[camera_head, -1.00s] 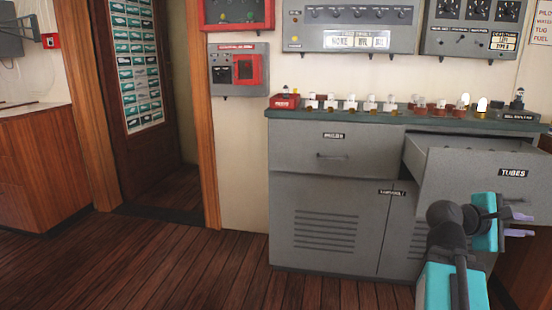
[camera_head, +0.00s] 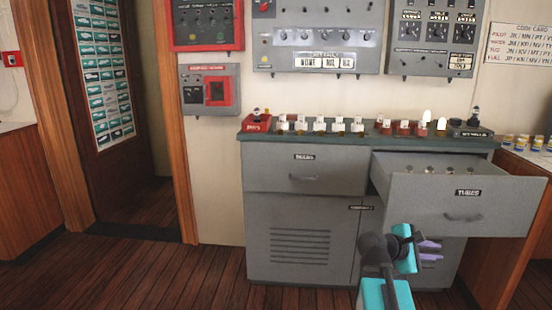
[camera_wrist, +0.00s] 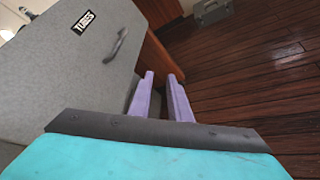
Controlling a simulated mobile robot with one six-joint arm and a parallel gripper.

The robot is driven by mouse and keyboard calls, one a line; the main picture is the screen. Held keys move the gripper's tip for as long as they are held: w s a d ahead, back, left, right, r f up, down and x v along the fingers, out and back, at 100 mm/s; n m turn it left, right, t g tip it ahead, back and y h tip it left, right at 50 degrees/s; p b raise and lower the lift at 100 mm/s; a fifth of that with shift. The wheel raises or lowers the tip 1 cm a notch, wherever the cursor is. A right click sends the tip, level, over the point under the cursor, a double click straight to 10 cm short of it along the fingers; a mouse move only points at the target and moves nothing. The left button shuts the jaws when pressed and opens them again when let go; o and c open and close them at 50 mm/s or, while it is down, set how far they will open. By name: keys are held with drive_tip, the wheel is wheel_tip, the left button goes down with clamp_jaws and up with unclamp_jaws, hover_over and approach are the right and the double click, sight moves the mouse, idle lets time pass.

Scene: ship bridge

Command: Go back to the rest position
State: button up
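My gripper (camera_head: 430,250) is in front of the grey cabinet (camera_head: 300,215), below the open drawer labelled TUBES (camera_head: 450,205). Its two purple fingers also show in the wrist view (camera_wrist: 160,95), apart from each other with nothing between them. The drawer is pulled out and several small pale tubes (camera_head: 430,169) show inside it. In the wrist view the drawer front (camera_wrist: 70,70) and its handle lie to the left of the fingers, and the fingers do not grip the handle.
Several small white and red-based items (camera_head: 340,125) stand in a row on the cabinet top. Grey panels (camera_head: 320,35) hang on the wall above. Several small cans (camera_head: 522,143) stand on a counter at the right. The wooden floor (camera_head: 140,275) at the left is clear.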

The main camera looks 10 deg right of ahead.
drive_tip(key=s+a+f+n+g+y+p, duration=0.1)
drive_tip(key=s+a+f+y+p, duration=0.2)
drive_tip(key=a+f+p, duration=0.55)
drive_tip(key=s+a+f+n+g+y+p, duration=0.1)
drive_tip(key=s+a+f+y+p, duration=0.15)
drive_tip(key=a+f+p, duration=0.6)
drive_tip(key=s+a+f+m+g+y+p, duration=0.2)
drive_tip(key=s+a+f+m, duration=0.4)
drive_tip(key=s+a, duration=0.5)
drive_tip(key=s+a+f+m+g+y+p, duration=0.3)
drive_tip(key=s+a+f+m+y, duration=0.3)
drive_tip(key=s+a+f, duration=0.3)
drive_tip(key=shift+s+a+f+m+g+p, duration=0.3)
drive_tip(key=shift+s+a+f+p, duration=0.1)
drive_tip(key=shift+s+a, duration=0.6)
drive_tip(key=shift+d, duration=0.25)
